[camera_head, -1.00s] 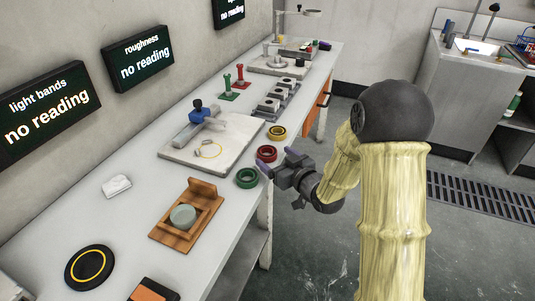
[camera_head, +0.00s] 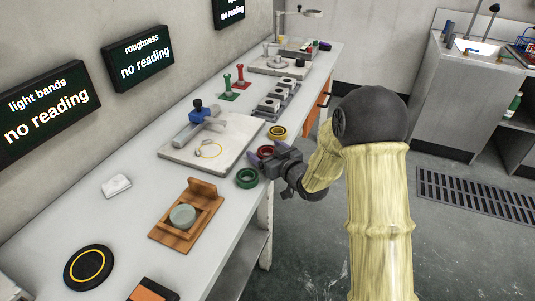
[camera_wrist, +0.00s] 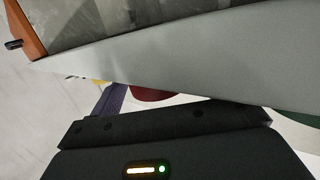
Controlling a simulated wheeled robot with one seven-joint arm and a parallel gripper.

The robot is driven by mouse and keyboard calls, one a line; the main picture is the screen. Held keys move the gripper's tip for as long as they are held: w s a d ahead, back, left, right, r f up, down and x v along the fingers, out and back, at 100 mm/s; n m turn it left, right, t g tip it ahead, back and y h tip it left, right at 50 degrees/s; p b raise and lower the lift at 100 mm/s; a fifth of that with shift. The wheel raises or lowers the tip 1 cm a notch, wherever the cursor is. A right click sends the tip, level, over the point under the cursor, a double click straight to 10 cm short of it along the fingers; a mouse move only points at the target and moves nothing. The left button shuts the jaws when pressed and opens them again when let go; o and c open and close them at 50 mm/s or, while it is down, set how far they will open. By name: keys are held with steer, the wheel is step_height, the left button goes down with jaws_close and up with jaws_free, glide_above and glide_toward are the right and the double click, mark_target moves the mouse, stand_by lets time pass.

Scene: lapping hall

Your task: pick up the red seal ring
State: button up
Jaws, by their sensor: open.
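The red seal ring (camera_head: 265,151) lies near the front edge of the bench, between a yellow ring (camera_head: 277,132) and a green ring (camera_head: 247,178). My gripper (camera_head: 266,157) is open and empty at the bench edge, right at the red ring and partly covering it. I cannot tell whether the fingers touch it. In the wrist view a dark red part of the ring (camera_wrist: 152,95) shows past the gripper body, beside one purple finger (camera_wrist: 106,104). The rest of the ring is hidden there.
A pale plate (camera_head: 240,131) with a blue-topped tool stands behind the rings. A wooden holder (camera_head: 172,234) with a grey-green disc sits nearer on the left. The white bench (camera_head: 125,225) has bare room around it. A grey sink unit (camera_head: 445,110) stands at the right.

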steer(key=shift+c, duration=0.4)
steer(key=c, duration=1)
step_height(320, 180, up, 10)
steer(key=p, duration=0.2)
